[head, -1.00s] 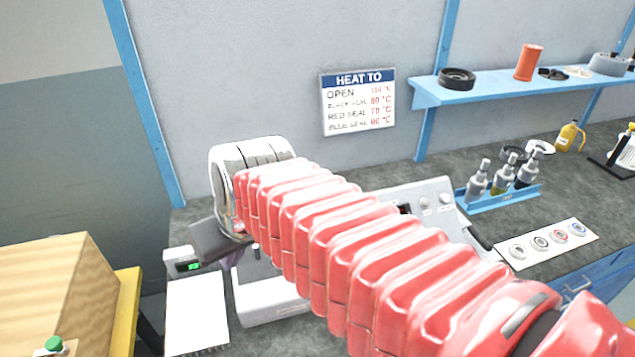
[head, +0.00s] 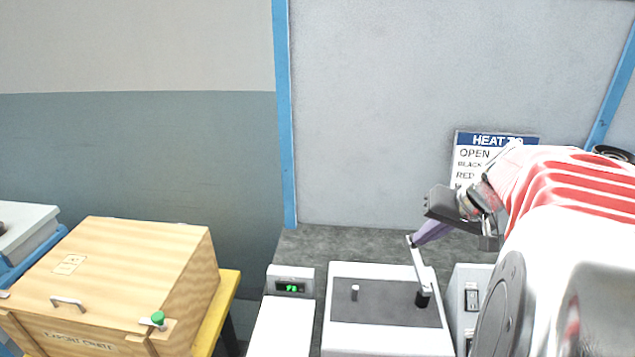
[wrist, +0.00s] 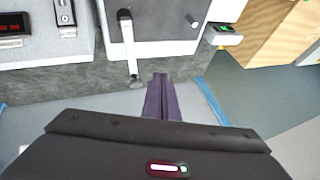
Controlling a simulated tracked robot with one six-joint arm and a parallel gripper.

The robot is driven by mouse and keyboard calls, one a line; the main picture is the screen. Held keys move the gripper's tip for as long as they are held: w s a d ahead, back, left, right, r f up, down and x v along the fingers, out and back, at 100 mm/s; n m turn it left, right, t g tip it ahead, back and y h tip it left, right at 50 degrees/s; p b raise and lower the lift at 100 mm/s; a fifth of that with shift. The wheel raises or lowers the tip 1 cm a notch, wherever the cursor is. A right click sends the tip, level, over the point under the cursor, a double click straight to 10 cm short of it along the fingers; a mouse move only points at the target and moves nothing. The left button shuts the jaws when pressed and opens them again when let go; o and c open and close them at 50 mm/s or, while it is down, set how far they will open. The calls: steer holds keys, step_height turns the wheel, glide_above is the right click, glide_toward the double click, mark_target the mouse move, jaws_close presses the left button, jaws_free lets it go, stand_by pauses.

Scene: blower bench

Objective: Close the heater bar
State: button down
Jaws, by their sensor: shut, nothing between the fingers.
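The heater bar (head: 418,264) is a thin pale lever on a black pivot, on the dark grey top of a white box (head: 385,338). In the head view it rises from the pivot, leaning slightly left. In the wrist view the bar (wrist: 130,48) runs from the box past its edge, with its free end just left of my fingertips. My gripper (head: 413,240) has purple fingers, shut and empty, with tips beside the bar's free end. The shut fingers (wrist: 160,78) also show in the wrist view, with a small gap to the bar; depth is unclear.
A short peg (head: 354,292) stands on the box's grey top. A small unit with a green display (head: 291,287) is to its left. A grey panel unit (head: 471,300) is to its right, partly behind my arm. A wooden crate (head: 190,275) stands farther left.

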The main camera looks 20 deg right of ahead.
steer(key=s+d+f+m+t, duration=0.1)
steer(key=s+d+m, duration=0.1)
steer(key=d, duration=1)
steer(key=shift+s+d+f+h, duration=0.15)
steer(key=shift+s+h, duration=0.15)
steer(key=shift+s, duration=0.3)
steer(key=shift+w+f, duration=0.1)
glide_above(419, 258)
steer(key=d, duration=0.3)
steer(key=shift+f, duration=3.9)
steer(key=shift+w+d, duration=0.1)
steer(key=shift+d, duration=0.1)
